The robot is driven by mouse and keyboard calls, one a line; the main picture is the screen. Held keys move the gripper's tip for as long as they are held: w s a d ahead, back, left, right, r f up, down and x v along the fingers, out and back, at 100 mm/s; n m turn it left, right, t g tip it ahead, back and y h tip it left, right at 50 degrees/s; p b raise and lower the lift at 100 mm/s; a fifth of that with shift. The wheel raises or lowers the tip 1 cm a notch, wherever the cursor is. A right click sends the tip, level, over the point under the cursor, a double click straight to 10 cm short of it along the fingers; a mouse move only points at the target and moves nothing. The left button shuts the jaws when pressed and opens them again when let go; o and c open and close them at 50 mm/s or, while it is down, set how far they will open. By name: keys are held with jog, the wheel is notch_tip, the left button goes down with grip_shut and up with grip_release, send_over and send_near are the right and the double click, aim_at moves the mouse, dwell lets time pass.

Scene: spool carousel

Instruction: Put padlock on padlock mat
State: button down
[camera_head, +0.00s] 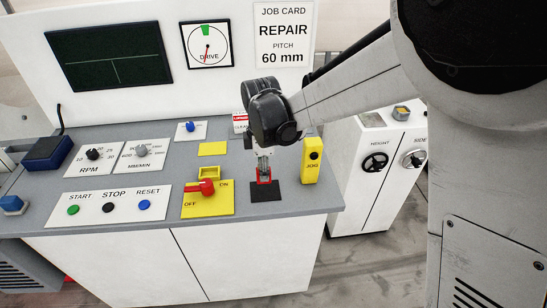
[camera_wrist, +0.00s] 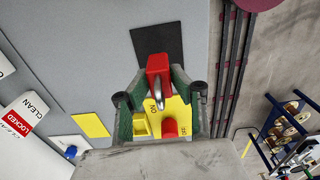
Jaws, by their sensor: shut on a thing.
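The red padlock (camera_head: 264,182) with its grey shackle is held in my gripper (camera_head: 264,166). In the wrist view the padlock (camera_wrist: 158,66) sits between the green-sided fingers of my gripper (camera_wrist: 160,88), with the shackle towards the wrist. A black square mat (camera_head: 265,195) lies on the grey bench top by the front right. In the head view the padlock overlaps this mat; in the wrist view it overlaps the near edge of the mat (camera_wrist: 155,40). I cannot tell whether the padlock touches it.
A yellow ON/OFF plate (camera_head: 222,210) with a red switch handle (camera_head: 201,188) is left of the mat. A yellow JOG box (camera_head: 312,162) stands close on the right. A yellow square (camera_head: 213,148) and a LOCKED/CLEAN sign (camera_head: 240,122) are behind. The bench's front edge is near.

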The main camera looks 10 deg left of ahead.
jog(key=shift+w+d+f+b, duration=0.1)
jog(key=shift+f+b, duration=0.65)
jog(key=shift+f, duration=1.35)
jog(key=shift+f, duration=0.2)
jog(key=c, duration=1.5)
grip_release()
jog(key=shift+r, duration=0.1)
